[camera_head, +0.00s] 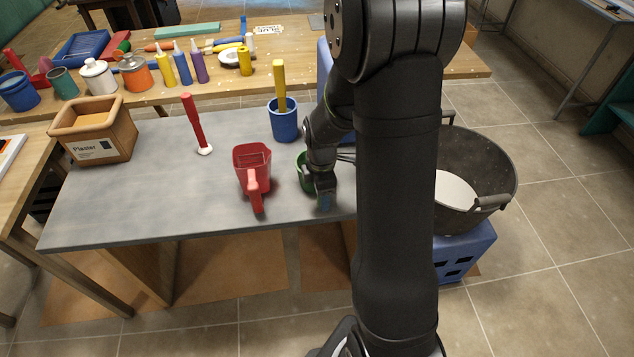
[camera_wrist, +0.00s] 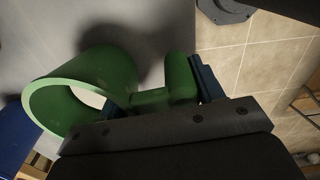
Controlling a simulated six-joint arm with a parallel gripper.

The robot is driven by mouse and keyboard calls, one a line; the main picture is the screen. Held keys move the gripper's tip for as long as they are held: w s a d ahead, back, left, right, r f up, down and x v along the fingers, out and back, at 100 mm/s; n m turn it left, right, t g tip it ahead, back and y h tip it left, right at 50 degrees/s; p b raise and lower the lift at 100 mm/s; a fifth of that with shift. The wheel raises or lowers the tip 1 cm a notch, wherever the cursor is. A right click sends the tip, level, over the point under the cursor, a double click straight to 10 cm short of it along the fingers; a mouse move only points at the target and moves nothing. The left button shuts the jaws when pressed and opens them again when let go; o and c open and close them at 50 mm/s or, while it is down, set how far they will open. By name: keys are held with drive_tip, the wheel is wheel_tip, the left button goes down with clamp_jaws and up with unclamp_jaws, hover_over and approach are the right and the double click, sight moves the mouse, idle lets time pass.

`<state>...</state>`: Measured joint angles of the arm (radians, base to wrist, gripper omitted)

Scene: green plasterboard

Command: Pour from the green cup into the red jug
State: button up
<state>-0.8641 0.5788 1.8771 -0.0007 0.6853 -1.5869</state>
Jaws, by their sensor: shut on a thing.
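The red jug (camera_head: 252,169) stands upright on the grey tabletop, its handle toward the front. The green cup (camera_head: 303,172) is just right of the jug, mostly hidden behind my gripper (camera_head: 324,196) in the head view. In the wrist view the green cup (camera_wrist: 92,90) shows its round open mouth at the left and its handle (camera_wrist: 180,78) between the fingers. My gripper (camera_wrist: 165,95) is shut on that handle. I cannot tell whether the cup touches the table or what is in it.
A blue pot (camera_head: 284,122) holding a yellow-handled tool stands behind the cup. A plaster box (camera_head: 95,130) is at the left. A dark bucket (camera_head: 475,165) is at the right. The table's front left (camera_head: 130,205) is clear.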

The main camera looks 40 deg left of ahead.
wheel_tip(320, 180, up, 10)
drive_tip(key=shift+r, duration=0.1)
idle(0.4)
drive_tip(key=o, duration=0.4)
drive_tip(key=c, duration=0.5)
drive_tip(key=shift+o, duration=0.2)
drive_tip(key=shift+a, duration=0.1)
